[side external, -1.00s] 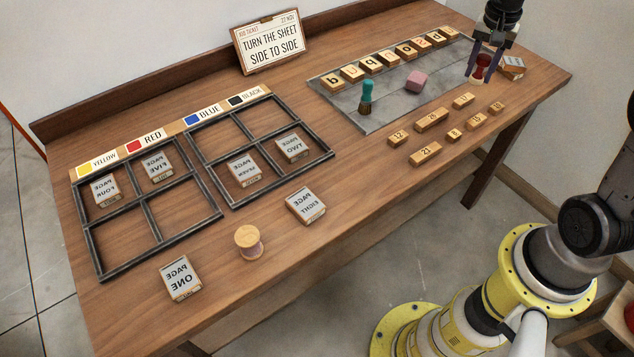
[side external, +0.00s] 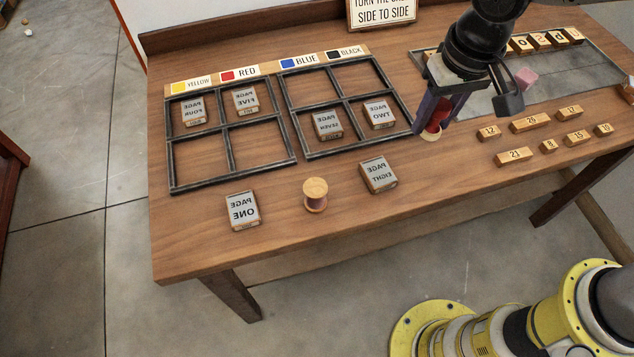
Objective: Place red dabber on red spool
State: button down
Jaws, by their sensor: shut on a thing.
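My gripper (side external: 440,115) is shut on the red dabber (side external: 437,120), a red-handled piece with a pale round base. It hangs upright near the right edge of the black frames, and my wrist hides its upper part. I cannot tell how high it is above the table. A spool (side external: 315,195) with a pale wooden top and a pinkish body stands upright on the table at the front, left of and nearer than my gripper. Its top is bare.
The PAGE EIGHT block (side external: 378,174) stands right of the spool, and the PAGE ONE block (side external: 242,210) left. Black frames (side external: 297,152) lie behind, holding page blocks. Small number blocks (side external: 514,156) lie right. A pink block (side external: 526,78) is on the grey plate (side external: 478,103).

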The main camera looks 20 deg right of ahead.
jog(key=s+a+n, duration=0.3)
jog(key=s+a, duration=0.3)
jog(key=a, duration=0.2)
send_over(313, 184)
jog(key=f, duration=0.9)
jog(key=shift+s+d, duration=0.15)
jog(key=shift+s, duration=0.15)
jog(key=shift+w+f, duration=0.1)
jog(key=shift+f, duration=1.5)
jog(key=shift+f, duration=0.2)
jog(key=shift+c, duration=2.3)
grip_release()
jog(key=shift+r, duration=0.1)
notch_tip(313, 184, up, 12)
jog(key=s, duration=0.1)
jog(key=shift+s, duration=0.25)
